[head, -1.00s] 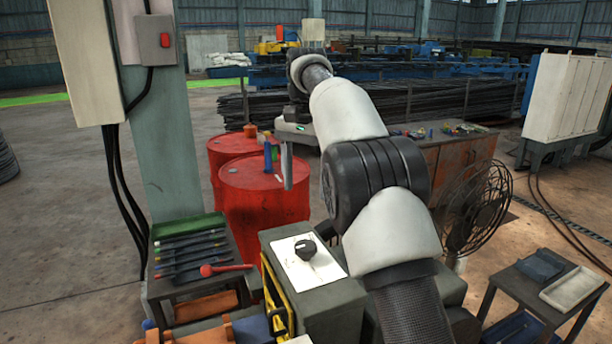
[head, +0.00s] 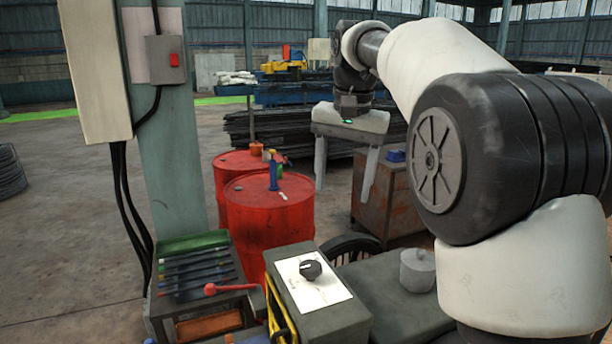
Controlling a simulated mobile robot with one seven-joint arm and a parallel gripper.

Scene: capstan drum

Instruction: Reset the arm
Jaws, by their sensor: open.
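My arm rises on the right side of the head view and reaches back toward the middle. My gripper (head: 343,192) hangs at its end with both pale fingers pointing down, spread well apart. Nothing shows between the fingers. In the picture it appears to the right of the red drums and in front of the rusty cabinet, clear of the nearby machine. A short grey cylinder (head: 418,272) stands on the dark machine top below my arm.
Two red drums (head: 268,212) stand left of centre, with small items on top. A control box with a black knob (head: 311,270) is in front. A tool rack (head: 193,270) and a green post (head: 166,130) stand left. A rusty cabinet (head: 392,200) is behind.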

